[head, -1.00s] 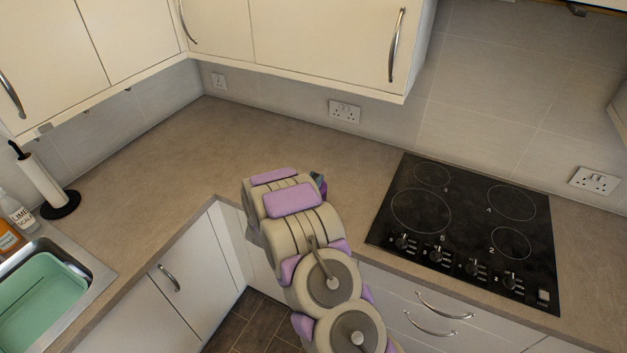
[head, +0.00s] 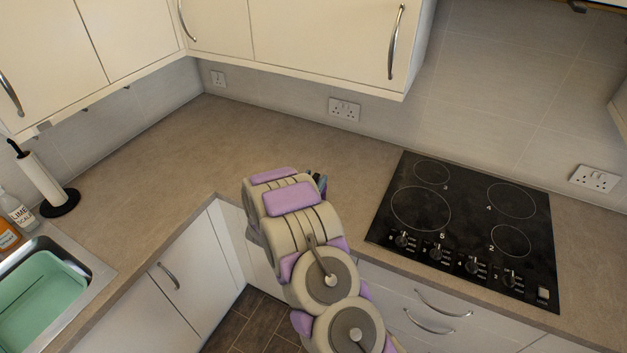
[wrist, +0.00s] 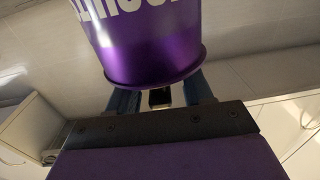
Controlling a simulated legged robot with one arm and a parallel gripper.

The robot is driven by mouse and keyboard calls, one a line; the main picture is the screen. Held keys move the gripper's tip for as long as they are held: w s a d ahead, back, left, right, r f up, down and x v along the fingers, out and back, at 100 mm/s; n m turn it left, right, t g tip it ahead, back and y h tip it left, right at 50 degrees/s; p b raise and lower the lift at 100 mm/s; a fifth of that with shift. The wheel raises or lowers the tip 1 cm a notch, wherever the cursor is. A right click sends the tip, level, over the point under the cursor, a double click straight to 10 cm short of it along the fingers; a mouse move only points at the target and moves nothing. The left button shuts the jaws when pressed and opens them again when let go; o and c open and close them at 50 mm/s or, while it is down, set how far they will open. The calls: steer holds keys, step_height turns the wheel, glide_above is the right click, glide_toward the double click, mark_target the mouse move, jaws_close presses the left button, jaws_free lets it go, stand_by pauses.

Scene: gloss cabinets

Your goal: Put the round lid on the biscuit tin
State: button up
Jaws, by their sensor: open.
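A purple tin (wrist: 148,45) with white lettering fills the top middle of the wrist view, with a rounded rim toward my gripper. My gripper (wrist: 160,96) shows there as two blue fingers, set apart, one on each side below the tin's rim. The fingers are partly behind the tin, and I cannot tell whether they touch it. In the head view my arm covers the tin, and only a small dark and teal bit of my gripper (head: 320,181) peeks out beside the arm's end. I cannot make out a separate round lid in either view.
A black hob (head: 465,230) lies right of my arm. A sink with a green basin (head: 38,290), bottles (head: 14,208) and a paper towel holder (head: 42,180) are at the left. The worktop (head: 150,165) is clear between. Upper cabinets (head: 325,40) overhang the back.

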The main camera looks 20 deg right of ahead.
steer(key=shift+a, duration=0.1)
steer(key=v, duration=1.7)
steer(key=shift+p, duration=0.35)
steer(key=shift+s+a, duration=0.1)
steer(key=shift+s, duration=0.05)
